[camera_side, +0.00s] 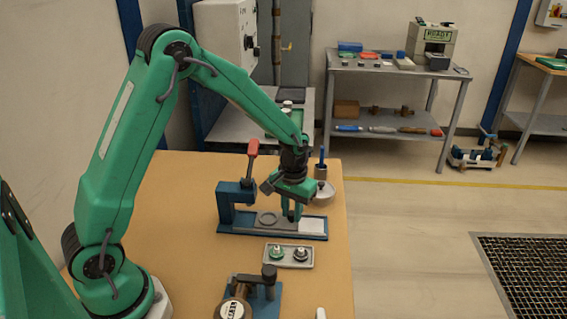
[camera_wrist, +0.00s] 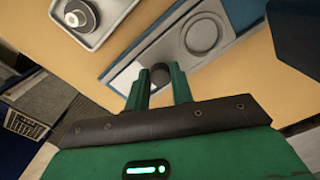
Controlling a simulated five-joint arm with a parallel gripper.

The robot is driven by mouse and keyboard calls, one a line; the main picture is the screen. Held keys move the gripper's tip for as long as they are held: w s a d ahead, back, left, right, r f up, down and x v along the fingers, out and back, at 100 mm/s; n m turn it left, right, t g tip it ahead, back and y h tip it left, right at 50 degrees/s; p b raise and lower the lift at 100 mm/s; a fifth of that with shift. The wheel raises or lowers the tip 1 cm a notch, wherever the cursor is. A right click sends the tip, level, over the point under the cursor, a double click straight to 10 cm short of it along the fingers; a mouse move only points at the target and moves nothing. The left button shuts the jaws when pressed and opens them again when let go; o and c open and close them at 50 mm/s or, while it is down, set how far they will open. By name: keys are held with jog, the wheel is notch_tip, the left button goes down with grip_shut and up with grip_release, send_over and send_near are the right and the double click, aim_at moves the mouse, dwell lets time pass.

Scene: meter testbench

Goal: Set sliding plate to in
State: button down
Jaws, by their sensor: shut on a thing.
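The sliding plate (camera_side: 268,219) is a grey metal slide with a round ring recess, lying on a long blue base (camera_side: 240,231). The plate and its ring also show in the wrist view (camera_wrist: 203,36). My gripper (camera_side: 292,218) points down over the right part of the slide. In the wrist view its two fingers (camera_wrist: 160,80) are on either side of a dark round knob (camera_wrist: 160,71) at the plate's end, shut on it. The fingers partly hide the knob. A blue press frame (camera_side: 228,205) with a red-handled lever (camera_side: 252,150) stands at the left end of the base.
A grey tray (camera_side: 309,262) with two small round parts lies in front of the base. A blue fixture with a black knob (camera_side: 269,273) and a round gauge (camera_side: 231,309) stands nearer.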

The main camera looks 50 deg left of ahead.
jog(key=shift+s, duration=0.1)
jog(key=c, duration=1.2)
grip_release()
jog(key=shift+r, duration=0.15)
jog(key=shift+r, duration=3.8)
